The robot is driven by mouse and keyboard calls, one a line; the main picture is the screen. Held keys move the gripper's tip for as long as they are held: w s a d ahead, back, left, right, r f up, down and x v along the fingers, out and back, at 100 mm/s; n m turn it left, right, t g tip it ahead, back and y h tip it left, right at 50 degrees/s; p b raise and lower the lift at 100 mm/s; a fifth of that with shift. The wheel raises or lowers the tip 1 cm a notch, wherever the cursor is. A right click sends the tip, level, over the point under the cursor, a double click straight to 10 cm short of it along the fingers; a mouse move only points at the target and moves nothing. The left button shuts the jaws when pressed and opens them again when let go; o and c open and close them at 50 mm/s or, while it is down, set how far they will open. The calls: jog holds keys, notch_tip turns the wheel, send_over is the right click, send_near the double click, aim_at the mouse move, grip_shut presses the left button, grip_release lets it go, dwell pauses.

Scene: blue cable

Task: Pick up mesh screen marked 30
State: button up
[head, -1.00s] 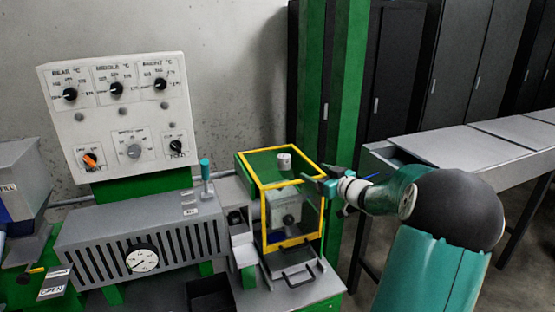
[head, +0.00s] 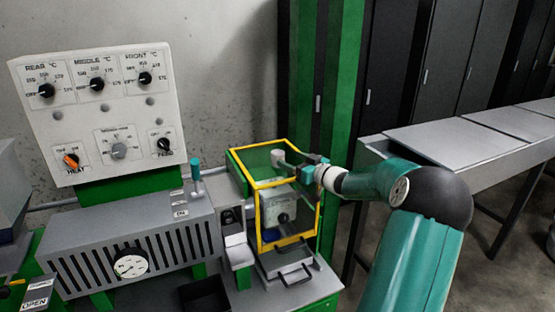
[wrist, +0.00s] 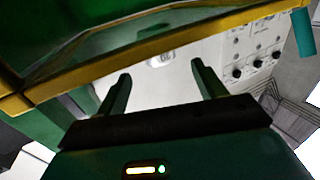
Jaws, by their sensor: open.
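A small pale cylinder (head: 277,156) stands on top of the yellow-framed box (head: 263,205) in the head view. In the wrist view a large pale surface (wrist: 160,85) with a small label lies beyond and between my fingers. The label looks upside down and may read 30; I cannot read it surely. My gripper (head: 287,163) is at the right side of the cylinder in the head view. In the wrist view my gripper (wrist: 160,73) has its two fingers apart with nothing clamped between them. Whether the fingers touch the cylinder cannot be told.
A yellow bar (wrist: 160,45) crosses close above my fingers in the wrist view. A control panel (head: 98,115) and a slotted grey housing (head: 130,255) with a gauge stand left of the box. A grey bench (head: 445,145) and dark cabinets are at the right.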

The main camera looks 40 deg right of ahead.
aim_at(283, 156)
jog(key=w, duration=0.5)
jog(key=shift+w+a+f, duration=0.1)
jog(key=shift+w+a, duration=0.15)
jog(key=shift+w, duration=0.05)
jog(key=c, duration=1.2)
jog(key=shift+o, duration=0.2)
